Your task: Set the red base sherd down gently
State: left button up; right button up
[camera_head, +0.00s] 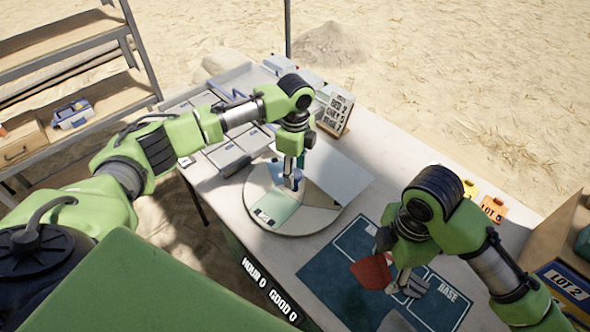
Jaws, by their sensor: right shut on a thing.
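The red base sherd (371,272) is at my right gripper (390,276), which is shut on it. The sherd is over the dark blue mat (325,283); I cannot tell whether it touches the mat. One outlined area of the mat reads "BASE" and lies to the right of the gripper. My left gripper (292,178) points down over the round light turntable (264,190); its fingers are small and partly hidden, so their opening is unclear.
Grey trays (222,150) line the table's left side. A lettered sign board (336,108) stands at the back. Yellow and orange tags (493,208) lie on the right. A "LOT 2" crate (563,283) stands at far right. Shelves (60,70) are at the left.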

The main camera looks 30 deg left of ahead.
pick_arm(q)
notch_tip(320, 180, up, 12)
dwell(0.5)
